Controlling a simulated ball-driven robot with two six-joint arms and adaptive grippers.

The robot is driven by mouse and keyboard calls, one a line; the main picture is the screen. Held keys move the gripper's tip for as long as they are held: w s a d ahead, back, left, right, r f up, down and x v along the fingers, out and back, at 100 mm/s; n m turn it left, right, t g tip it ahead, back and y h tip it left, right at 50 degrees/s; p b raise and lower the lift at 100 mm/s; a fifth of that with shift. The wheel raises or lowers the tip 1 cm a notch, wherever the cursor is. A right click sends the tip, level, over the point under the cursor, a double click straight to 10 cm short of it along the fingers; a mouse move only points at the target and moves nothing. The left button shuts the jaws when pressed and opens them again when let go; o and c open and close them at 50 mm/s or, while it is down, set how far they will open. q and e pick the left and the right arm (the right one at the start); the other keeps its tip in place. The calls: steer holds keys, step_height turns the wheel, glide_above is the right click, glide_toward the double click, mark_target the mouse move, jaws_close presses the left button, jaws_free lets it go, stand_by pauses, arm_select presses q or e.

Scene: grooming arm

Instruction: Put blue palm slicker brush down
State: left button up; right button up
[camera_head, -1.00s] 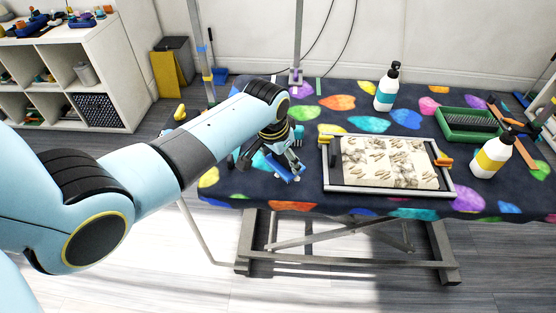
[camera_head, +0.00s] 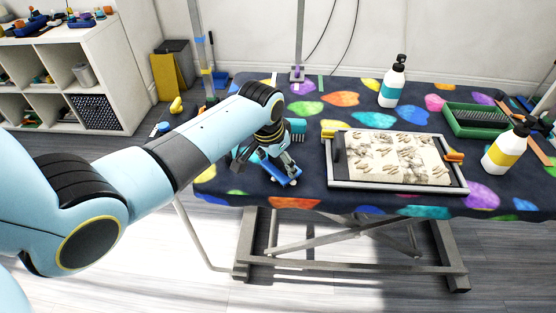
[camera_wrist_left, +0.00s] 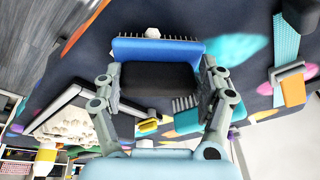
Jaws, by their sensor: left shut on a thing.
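My left gripper (camera_head: 277,160) is low over the left front part of the table, pointing down. It is shut on the blue palm slicker brush (camera_head: 288,180). In the left wrist view the brush (camera_wrist_left: 155,49) shows a blue body with pins along its far edge and a black part between the two fingers (camera_wrist_left: 160,82). The brush is close to the patterned tabletop (camera_head: 245,185), near its front edge; I cannot tell whether it touches. My right gripper is not in view.
A framed tray (camera_head: 395,187) with a patterned mat lies right of the brush. A teal brush (camera_head: 298,126) lies just behind the gripper. Two pump bottles (camera_head: 391,88) (camera_head: 505,152) and a green tray (camera_head: 462,131) stand farther right. A metal post rises at the back.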

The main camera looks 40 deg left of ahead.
arm_select(q)
steer(key=o, duration=1.6)
steer(key=p+v, duration=0.2)
steer(key=v, duration=1)
steer(key=shift+r, duration=0.1)
